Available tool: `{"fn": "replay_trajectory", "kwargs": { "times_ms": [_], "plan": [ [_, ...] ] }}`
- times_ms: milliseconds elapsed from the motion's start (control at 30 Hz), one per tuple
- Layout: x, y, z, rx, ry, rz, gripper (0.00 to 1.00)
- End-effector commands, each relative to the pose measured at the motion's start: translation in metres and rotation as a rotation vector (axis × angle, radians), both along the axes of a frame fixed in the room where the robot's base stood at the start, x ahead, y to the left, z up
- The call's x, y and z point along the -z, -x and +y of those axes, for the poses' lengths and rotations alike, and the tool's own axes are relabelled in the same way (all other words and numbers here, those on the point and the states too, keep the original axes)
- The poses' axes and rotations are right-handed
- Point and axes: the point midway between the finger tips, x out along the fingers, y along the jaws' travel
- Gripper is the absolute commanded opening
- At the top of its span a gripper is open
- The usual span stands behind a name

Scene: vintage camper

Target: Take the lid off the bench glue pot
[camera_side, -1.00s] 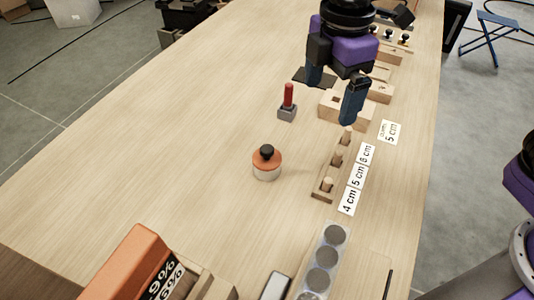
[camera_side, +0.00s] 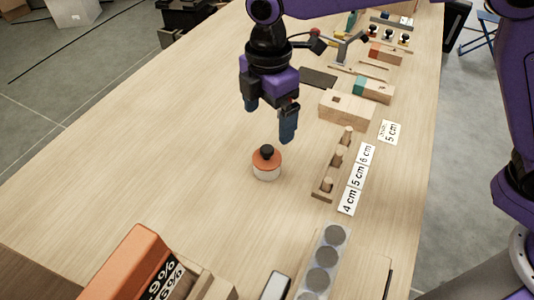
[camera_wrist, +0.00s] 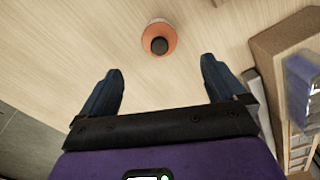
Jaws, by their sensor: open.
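The glue pot (camera_side: 267,173) stands upright on the bench, with a pale body. Its orange lid (camera_side: 259,160) with a black knob is on top. My gripper (camera_side: 269,122) is open and empty, above and behind the pot in the side view, not touching it. In the wrist view the lid (camera_wrist: 159,32) shows beyond the fingertips, near the top middle, and my open gripper (camera_wrist: 161,68) has nothing between its fingers. The pot's body is mostly hidden under the lid there.
A wooden peg rack (camera_side: 336,165) and size cards (camera_side: 357,178) lie right of the pot. A wooden block (camera_side: 346,110) stands behind. An orange-topped box (camera_side: 130,265) and a tray of grey discs (camera_side: 325,258) are at the front. The bench (camera_side: 150,150) left of the pot is clear.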

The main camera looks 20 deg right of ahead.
Motion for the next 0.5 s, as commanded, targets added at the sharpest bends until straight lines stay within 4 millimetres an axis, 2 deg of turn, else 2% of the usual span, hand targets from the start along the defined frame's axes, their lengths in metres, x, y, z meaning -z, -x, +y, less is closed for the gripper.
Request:
{"fn": "replay_trajectory", "kwargs": {
  "times_ms": [33, 200, 500],
  "plan": [
    [0.011, 0.001, 0.0, 0.0, 0.004, 0.004, 0.97],
    [0.036, 0.001, 0.0, 0.0, 0.003, 0.002, 0.97],
    [0.057, 0.0, 0.001, 0.0, 0.002, 0.002, 0.97]
  ]
}}
